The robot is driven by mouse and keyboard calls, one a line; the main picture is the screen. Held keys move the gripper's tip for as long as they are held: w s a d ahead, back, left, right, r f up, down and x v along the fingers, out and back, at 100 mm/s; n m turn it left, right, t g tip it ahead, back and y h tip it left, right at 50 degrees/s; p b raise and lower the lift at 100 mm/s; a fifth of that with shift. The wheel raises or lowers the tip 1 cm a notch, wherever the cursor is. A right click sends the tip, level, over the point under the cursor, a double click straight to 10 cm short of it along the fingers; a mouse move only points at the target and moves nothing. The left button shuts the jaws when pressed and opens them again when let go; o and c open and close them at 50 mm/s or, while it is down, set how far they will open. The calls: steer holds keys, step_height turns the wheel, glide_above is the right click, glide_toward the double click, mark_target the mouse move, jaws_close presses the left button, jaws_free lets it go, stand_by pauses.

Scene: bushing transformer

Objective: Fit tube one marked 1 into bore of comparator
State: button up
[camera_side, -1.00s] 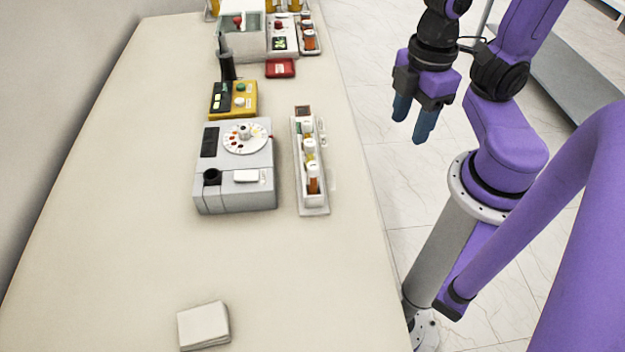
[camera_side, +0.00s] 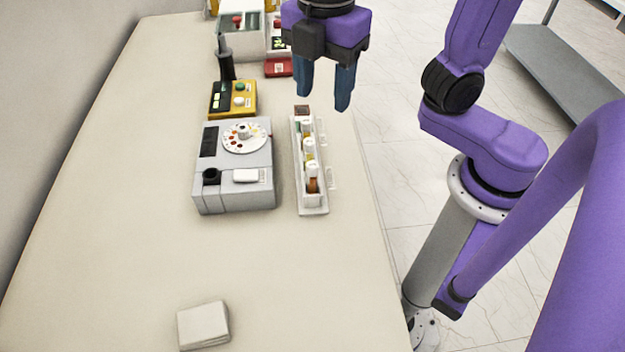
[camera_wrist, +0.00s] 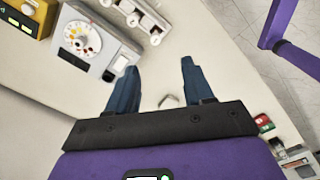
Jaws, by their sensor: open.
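The comparator (camera_side: 225,195) is a grey box with a round colour dial and a dark round bore (camera_side: 211,176) at its front left corner. It also shows in the wrist view (camera_wrist: 95,55). A narrow white rack (camera_side: 313,211) stands to its right and holds several capped tubes (camera_side: 312,168) upright in a row; their number marks are too small to read. The rack shows at the top of the wrist view (camera_wrist: 148,22). My gripper (camera_side: 323,101) points down, open and empty, above the table's right side near the rack's far end.
A yellow box (camera_side: 245,108) with buttons sits behind the comparator, with a dark upright post (camera_side: 226,66) beyond it. A red item (camera_side: 277,68) and other devices stand at the back. A white pad (camera_side: 203,325) lies in front. The table's left side and front are mostly clear.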

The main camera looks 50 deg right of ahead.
steer(key=a, duration=0.1)
glide_above(312, 165)
steer(key=shift+n, duration=0.3)
steer(key=f, duration=1)
steer(key=shift+s+f, duration=0.3)
steer(key=shift+f, duration=0.05)
steer(key=shift+w+f, duration=0.15)
steer(key=shift+f, duration=1.35)
steer(key=shift+w+f, duration=0.15)
steer(key=shift+f, duration=1.3)
jaws_close()
